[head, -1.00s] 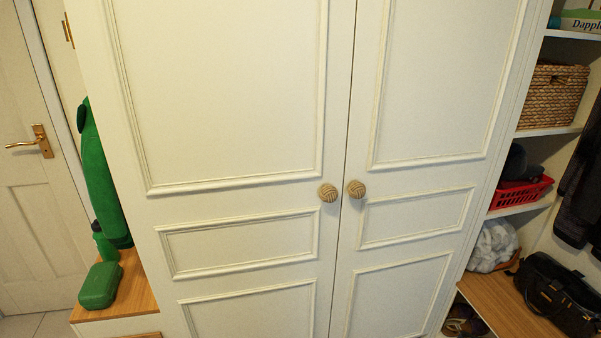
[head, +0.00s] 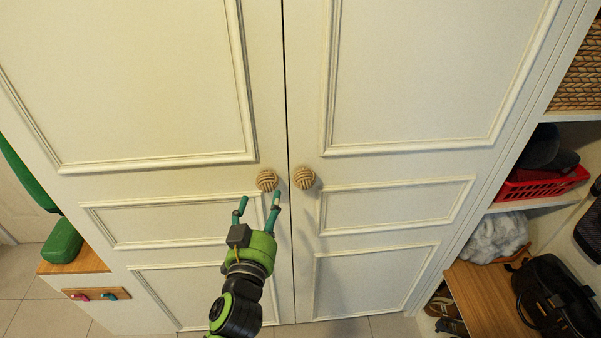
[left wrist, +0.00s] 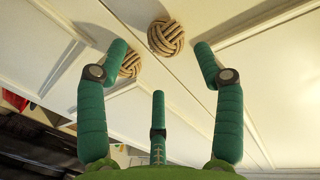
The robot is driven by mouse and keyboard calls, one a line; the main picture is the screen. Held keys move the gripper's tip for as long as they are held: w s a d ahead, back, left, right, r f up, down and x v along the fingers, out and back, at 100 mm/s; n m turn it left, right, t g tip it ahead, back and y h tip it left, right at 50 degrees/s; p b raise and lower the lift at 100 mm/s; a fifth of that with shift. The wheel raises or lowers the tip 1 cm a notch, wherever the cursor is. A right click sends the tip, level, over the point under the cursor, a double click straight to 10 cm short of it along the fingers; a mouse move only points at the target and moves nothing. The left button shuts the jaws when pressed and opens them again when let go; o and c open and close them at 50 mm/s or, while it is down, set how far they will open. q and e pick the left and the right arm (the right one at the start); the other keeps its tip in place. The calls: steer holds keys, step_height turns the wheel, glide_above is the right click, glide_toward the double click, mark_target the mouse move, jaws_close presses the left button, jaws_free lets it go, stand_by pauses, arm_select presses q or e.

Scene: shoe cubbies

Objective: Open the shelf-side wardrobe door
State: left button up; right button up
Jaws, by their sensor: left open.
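The cream wardrobe's right door (head: 410,90), beside the shelves, and its left door (head: 130,90) both stand closed. The right door's woven round knob (head: 304,178) sits by the centre seam, opposite the left door's matching knob (head: 266,180). My left gripper (head: 258,200) is open and empty, with its teal fingers just below the left door's knob in the head view. In the left wrist view, the left door's knob (left wrist: 166,36) shows between and beyond the open fingers (left wrist: 160,50). The right door's knob (left wrist: 130,63) is partly hidden behind a finger. My right gripper is out of view.
Shelves at the right hold a red basket (head: 540,185) and a wicker basket (head: 578,75). A black bag (head: 555,295) rests on the wooden bench (head: 485,290). A green case (head: 62,241) sits at the left. Tiled floor shows below the doors.

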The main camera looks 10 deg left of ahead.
mark_target(265, 188)
arm_select(q)
steer(key=shift+w+a+r, duration=0.1)
steer(key=shift+w+r, duration=0.2)
steer(key=shift+r, duration=0.1)
steer(key=w, duration=0.1)
steer(key=w+p, duration=0.1)
steer(key=w, duration=0.1)
steer(key=w+a+p, duration=0.1)
steer(key=w, duration=0.1)
steer(key=shift+w+f, duration=0.1)
steer(key=shift+w, duration=0.3)
jaws_close()
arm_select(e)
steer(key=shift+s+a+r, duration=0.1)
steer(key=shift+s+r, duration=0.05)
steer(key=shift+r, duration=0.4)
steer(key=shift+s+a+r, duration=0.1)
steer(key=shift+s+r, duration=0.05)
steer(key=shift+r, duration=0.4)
